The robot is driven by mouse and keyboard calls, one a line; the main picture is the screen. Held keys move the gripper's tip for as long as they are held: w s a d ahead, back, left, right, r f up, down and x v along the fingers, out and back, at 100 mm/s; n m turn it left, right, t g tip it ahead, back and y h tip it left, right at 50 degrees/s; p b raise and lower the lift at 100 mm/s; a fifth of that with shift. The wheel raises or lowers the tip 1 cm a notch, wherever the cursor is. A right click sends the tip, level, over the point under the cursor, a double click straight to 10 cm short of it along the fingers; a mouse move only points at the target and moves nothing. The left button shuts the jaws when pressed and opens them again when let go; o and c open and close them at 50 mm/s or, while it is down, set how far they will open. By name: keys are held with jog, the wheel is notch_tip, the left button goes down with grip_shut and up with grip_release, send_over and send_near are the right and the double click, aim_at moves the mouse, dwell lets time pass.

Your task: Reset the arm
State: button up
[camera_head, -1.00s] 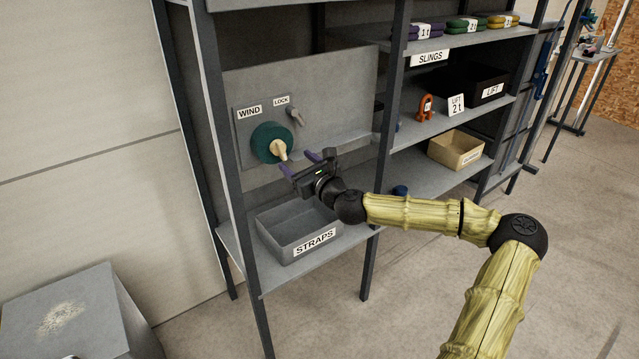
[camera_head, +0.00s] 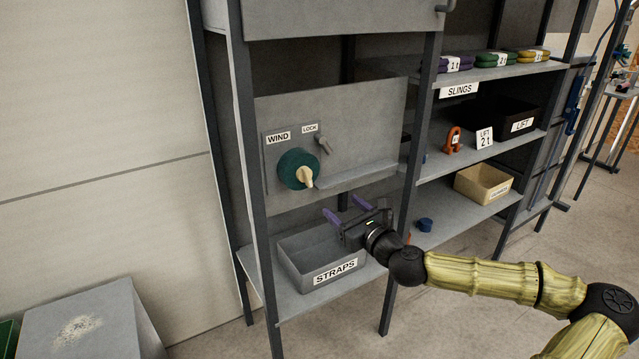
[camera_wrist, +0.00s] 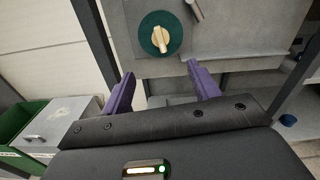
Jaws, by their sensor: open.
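My gripper (camera_head: 346,210) is open and empty, with two purple fingers. In the head view it is in front of the shelf unit, over the grey STRAPS bin (camera_head: 335,271) and below the winding panel. The green dial (camera_head: 291,163) with a pale knob (camera_head: 305,175) is on the grey panel, apart from the fingers. The wrist view shows the dial (camera_wrist: 152,33) beyond the fingertips (camera_wrist: 160,78). My arm reaches in from the lower right.
Shelf posts (camera_head: 414,150) stand close to my arm. To the right are an orange shackle (camera_head: 452,141), a tan bin (camera_head: 470,184) and a blue object (camera_head: 425,224) on shelves. A grey box (camera_head: 80,325) stands at lower left. Open floor lies at right.

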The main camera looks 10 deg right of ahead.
jog(key=s+a+f+n+g+y+p, duration=0.1)
jog(key=s+a+f+n+g, duration=0.2)
jog(key=a+f+n+g, duration=0.35)
jog(key=s+a+f+n+g+y+p, duration=0.1)
jog(key=s+a+f+n+g+p, duration=0.2)
jog(key=a+f+n, duration=0.5)
jog(key=s+f+n+g+h, duration=0.2)
jog(key=s+n+g+h, duration=0.15)
jog(key=s+n, duration=0.4)
jog(key=s+d+r+n+h+p, duration=0.2)
jog(key=s+d+r+n, duration=0.2)
jog(key=s+r, duration=0.1)
jog(key=s+d+r+n+g+h+p, duration=0.1)
jog(key=s+d+r+n, duration=0.3)
jog(key=r, duration=0.4)
jog(key=shift+s+d+n+g+h+p, duration=0.3)
jog(key=shift+s+d+n+h+p, duration=0.1)
jog(key=shift+s+d+h+p, duration=0.2)
jog(key=shift+a, duration=0.1)
jog(key=shift+c, duration=0.2)
